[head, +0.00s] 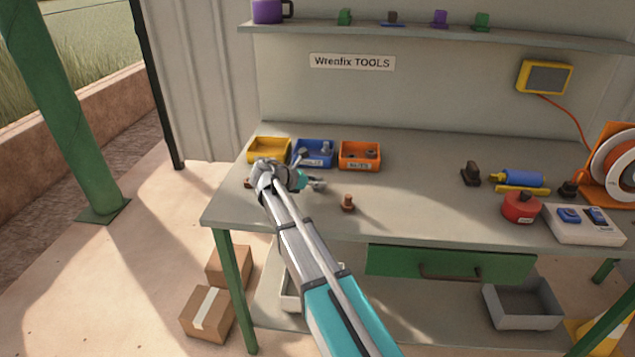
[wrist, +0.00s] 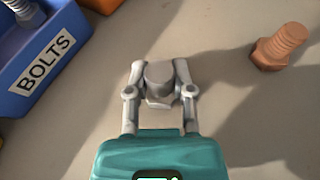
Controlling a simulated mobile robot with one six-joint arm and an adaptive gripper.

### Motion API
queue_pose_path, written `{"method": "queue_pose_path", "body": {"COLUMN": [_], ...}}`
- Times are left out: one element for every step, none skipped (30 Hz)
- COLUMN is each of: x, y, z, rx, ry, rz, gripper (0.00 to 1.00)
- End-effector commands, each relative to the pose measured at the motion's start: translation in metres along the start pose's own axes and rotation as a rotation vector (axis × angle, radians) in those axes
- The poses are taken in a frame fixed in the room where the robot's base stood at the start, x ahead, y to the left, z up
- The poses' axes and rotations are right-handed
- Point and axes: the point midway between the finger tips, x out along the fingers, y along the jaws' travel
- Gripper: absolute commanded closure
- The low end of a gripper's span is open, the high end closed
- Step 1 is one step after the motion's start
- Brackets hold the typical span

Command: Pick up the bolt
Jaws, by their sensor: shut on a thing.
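My gripper (wrist: 160,84) is shut on a grey bolt (wrist: 159,76), with one finger on each side of its thick, faceted head. In the head view, my gripper (head: 314,184) is low over the workbench, in front of the bins. Most of the bolt's length is hidden, and I cannot tell if it touches the bench. A blue bin (wrist: 45,70) labelled BOLTS is at upper left in the wrist view, with a silver threaded bolt (wrist: 20,10) in it. The blue bin (head: 316,159) also shows behind my gripper in the head view.
A yellow bin (head: 268,156) and an orange bin (head: 359,162) flank the blue bin. A red round container (head: 520,209) stands far right. The bench middle is clear.

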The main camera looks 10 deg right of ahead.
Motion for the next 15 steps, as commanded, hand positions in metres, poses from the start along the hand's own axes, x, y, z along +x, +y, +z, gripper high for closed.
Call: {"method": "queue_pose_path", "body": {"x": [-0.002,-0.002,-0.003,-0.004,-0.004,-0.005,-0.006,-0.007,-0.008,-0.009,-0.010,-0.012,-0.013,-0.014,-0.015], "y": [0.000,0.000,0.000,0.000,0.000,0.000,0.000,0.000,0.000,0.000,0.000,0.000,0.000,-0.005,-0.009], "z": [0.002,0.003,0.005,0.007,0.009,0.012,0.014,0.016,0.020,0.022,0.025,0.029,0.032,0.035,0.040], "rx": [0.000,0.000,0.000,0.000,0.000,0.000,0.000,0.000,0.000,0.000,0.000,0.000,0.000,0.000,0.000], "ry": [0.003,0.003,0.002,0.002,0.001,0.001,0.000,0.000,0.000,0.000,-0.001,-0.001,-0.001,-0.001,-0.001], "rz": [0.001,0.001,0.001,0.001,0.001,0.001,0.001,0.001,0.001,0.001,0.001,0.001,0.001,0.001,0.000], "gripper": [1.00,1.00,1.00,1.00,1.00,1.00,1.00,1.00,1.00,1.00,1.00,1.00,1.00,1.00,1.00]}}
